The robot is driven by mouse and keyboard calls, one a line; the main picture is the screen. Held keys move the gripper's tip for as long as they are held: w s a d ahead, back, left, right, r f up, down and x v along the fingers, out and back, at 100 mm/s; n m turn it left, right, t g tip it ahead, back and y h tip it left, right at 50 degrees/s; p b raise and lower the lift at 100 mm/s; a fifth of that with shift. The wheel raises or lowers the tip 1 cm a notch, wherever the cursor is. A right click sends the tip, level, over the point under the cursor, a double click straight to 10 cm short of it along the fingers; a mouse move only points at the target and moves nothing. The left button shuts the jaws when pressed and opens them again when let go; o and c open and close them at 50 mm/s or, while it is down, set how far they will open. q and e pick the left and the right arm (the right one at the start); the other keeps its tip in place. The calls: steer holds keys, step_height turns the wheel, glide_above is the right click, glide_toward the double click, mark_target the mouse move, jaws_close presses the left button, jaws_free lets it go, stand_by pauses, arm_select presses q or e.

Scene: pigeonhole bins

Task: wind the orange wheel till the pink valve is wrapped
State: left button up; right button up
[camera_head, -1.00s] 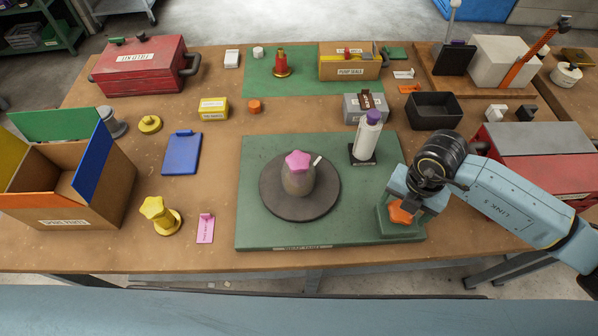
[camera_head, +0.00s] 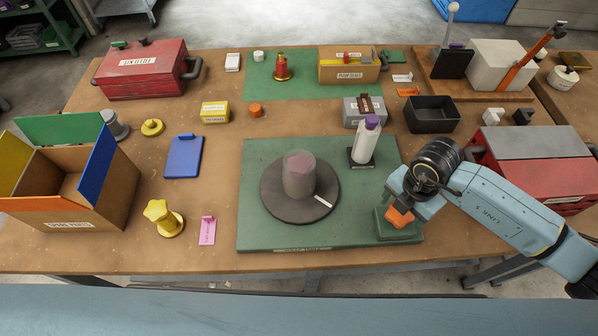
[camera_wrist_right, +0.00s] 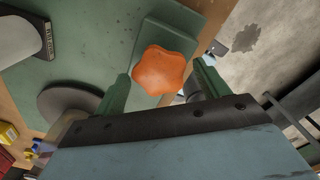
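The pink valve (camera_head: 299,161) stands upright on a dark round turntable (camera_head: 274,207) on the green base board. Greyish translucent film (camera_head: 299,182) surrounds it up to and around its top, and its pink shows dulled through it. A white strip (camera_head: 324,201) lies on the turntable at its lower right. The orange wheel (camera_head: 399,216), a lobed knob, sits at the base's right corner; it also shows in the right wrist view (camera_wrist_right: 160,71). My right gripper (camera_wrist_right: 161,73) is around the wheel, with a small gap showing at each finger. My left gripper is out of view.
A white bottle with a purple cap (camera_head: 366,141) stands on the base behind the wheel. A yellow valve (camera_head: 163,217) and a pink tag (camera_head: 207,230) are left of the base. A red toolbox (camera_head: 535,175) stands close to my right arm.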

steer(key=shift+r, duration=0.1)
step_height(320, 180, up, 6)
steer(key=p, duration=0.5)
step_height(320, 180, up, 13)
steer(key=b, duration=0.1)
steer(key=shift+r, duration=0.15)
stand_by(0.4)
